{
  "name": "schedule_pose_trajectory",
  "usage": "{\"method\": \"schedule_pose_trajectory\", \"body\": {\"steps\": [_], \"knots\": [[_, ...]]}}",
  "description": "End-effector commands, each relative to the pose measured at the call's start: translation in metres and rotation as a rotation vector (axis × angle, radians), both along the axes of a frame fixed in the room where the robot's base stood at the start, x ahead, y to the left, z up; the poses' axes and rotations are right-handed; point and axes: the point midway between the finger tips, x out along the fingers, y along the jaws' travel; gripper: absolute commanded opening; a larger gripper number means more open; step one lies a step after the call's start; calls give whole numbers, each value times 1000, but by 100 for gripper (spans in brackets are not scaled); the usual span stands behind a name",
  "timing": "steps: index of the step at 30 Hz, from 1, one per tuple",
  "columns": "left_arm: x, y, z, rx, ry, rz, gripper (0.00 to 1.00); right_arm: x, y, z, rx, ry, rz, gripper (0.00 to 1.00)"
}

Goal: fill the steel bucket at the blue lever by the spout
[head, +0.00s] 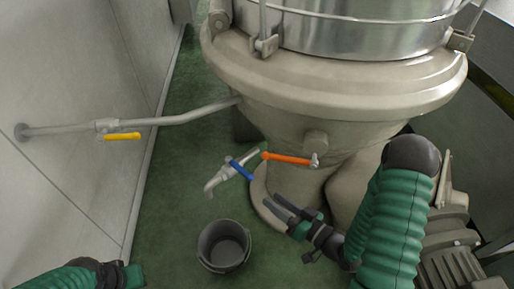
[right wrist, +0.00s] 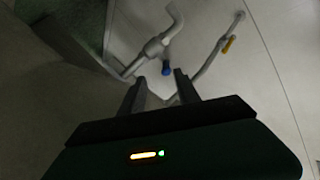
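The grey steel bucket (head: 224,262) stands upright on the green floor, its inside plain grey with no liquid visible. The spout (head: 213,184) shows just above the bucket in the picture; no stream comes from it. The blue lever (head: 240,170) sits on the spout's pipe and points down to the right; its end also shows in the right wrist view (right wrist: 166,70). My right gripper (head: 272,204) is open and empty, below and right of the blue lever; in its wrist view the lever end lies beyond the fingertips. My left gripper (head: 134,275) is at the bottom edge, fingers hidden.
An orange lever (head: 287,158) is right beside the blue one. A yellow lever (head: 122,137) is on a wall pipe (head: 185,117) at left, also in the right wrist view (right wrist: 228,44). The large vessel (head: 330,95) overhangs the spout. Floor left of the bucket is clear.

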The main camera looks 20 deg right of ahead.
Motion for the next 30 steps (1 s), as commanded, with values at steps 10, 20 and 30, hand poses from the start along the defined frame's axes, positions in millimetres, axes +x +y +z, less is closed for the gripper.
{"method": "schedule_pose_trajectory", "body": {"steps": [10, 20, 30], "knots": [[-1, 1, -30, 0, 2, 1, 0, 37, 15, 5, 51, -47, -4, 39], [-1, 1, -40, 0, 0, 1, 0, 116, 48, 5, 53, -42, -6, 39], [-1, 1, -44, 0, 0, 1, 0, 152, 64, 6, 54, -39, -10, 39]]}}
